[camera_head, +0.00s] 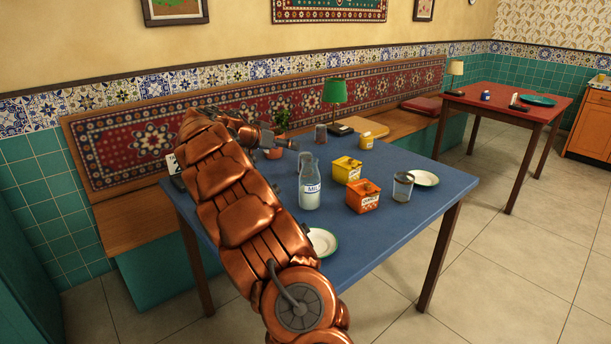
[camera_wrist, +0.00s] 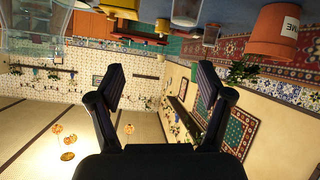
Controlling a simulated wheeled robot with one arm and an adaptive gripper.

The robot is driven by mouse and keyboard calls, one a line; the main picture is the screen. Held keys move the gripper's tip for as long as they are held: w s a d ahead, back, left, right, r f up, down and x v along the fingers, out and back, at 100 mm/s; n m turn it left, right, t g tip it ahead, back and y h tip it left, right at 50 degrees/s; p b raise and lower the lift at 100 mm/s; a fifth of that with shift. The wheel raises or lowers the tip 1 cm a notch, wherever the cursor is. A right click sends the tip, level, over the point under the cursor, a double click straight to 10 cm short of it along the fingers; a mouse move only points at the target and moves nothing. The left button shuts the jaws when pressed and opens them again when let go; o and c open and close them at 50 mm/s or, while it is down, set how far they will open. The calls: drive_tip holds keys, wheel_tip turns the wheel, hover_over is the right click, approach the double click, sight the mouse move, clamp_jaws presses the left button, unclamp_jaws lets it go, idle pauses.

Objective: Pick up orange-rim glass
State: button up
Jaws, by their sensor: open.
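Several drinking glasses are on the blue table (camera_head: 440,196). A clear glass (camera_head: 403,188) with a dark-looking rim stands near the right edge, beside a plate. A greyish glass (camera_head: 321,134) stands further back, and another glass (camera_head: 305,160) is partly hidden behind the milk bottle (camera_head: 310,188). I cannot tell which rim is orange. My gripper (camera_head: 293,146) is over the back left part of the table, near the potted plant. In the wrist view my gripper (camera_wrist: 157,85) has its fingers wide apart with nothing between them. A large clear glass vessel (camera_wrist: 35,32) shows at the upper left there.
A yellow box (camera_head: 346,170), an orange box (camera_head: 362,197) and a green lamp (camera_head: 335,93) stand on the table. White plates lie at the right (camera_head: 424,178) and front (camera_head: 322,242). A terracotta pot (camera_wrist: 272,32) is close in the wrist view. A bench runs behind.

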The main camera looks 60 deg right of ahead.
sight(301, 156)
drive_tip(key=shift+w+d+f+m+t+h+b, duration=0.15)
drive_tip(key=shift+w+d+f+m+b, duration=0.25)
drive_tip(key=shift+d+f, duration=0.95)
drive_tip(key=shift+w+d+f+m+t+h+b, duration=0.15)
drive_tip(key=shift+d+f+m+b, duration=0.3)
drive_tip(key=shift+d+f, duration=0.85)
drive_tip(key=shift+w+d+f+m+h+b, duration=0.1)
drive_tip(key=shift+w+d+f+m+b, duration=0.4)
drive_tip(key=shift+d, duration=1.4)
drive_tip(key=shift+n, duration=0.25)
drive_tip(key=shift+s+d+f, duration=0.15)
drive_tip(key=shift+d+f, duration=0.55)
drive_tip(key=shift+d, duration=0.1)
drive_tip(key=shift+s+d+f, duration=0.15)
drive_tip(key=shift+d+f, duration=0.55)
drive_tip(key=shift+d, duration=0.1)
drive_tip(key=shift+s+d+f, duration=0.1)
drive_tip(key=shift+d+f, duration=0.05)
drive_tip(key=shift+d, duration=0.45)
drive_tip(key=c, duration=1.3)
drive_tip(key=shift+o, duration=0.2)
